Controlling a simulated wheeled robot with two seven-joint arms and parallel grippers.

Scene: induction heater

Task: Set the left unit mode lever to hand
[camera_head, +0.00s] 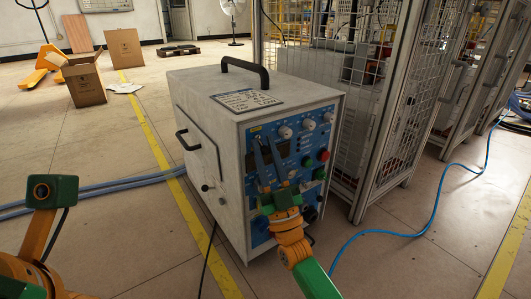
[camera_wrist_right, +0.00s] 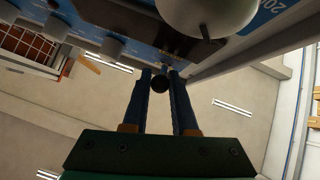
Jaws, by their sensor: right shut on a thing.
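The heater unit (camera_head: 205,135) is a grey cabinet with a blue front panel (camera_head: 325,137) carrying dials and buttons. My right gripper (camera_head: 266,148) reaches up to the upper left of this panel. In the right wrist view its two dark fingers (camera_wrist_right: 163,75) are closed around the mode lever, whose round black knob (camera_wrist_right: 160,84) shows between them. In the head view the fingers hide the lever, and I cannot read its position marks. Of my left arm, only part shows at the lower left; its fingers are out of view.
A pale round dial (camera_wrist_right: 205,12) sits close to the fingers. The red button (camera_head: 323,155) and green buttons lie right of the gripper. A wire cage (camera_head: 345,120) stands close on the right. A blue hose (camera_head: 432,190) crosses the floor.

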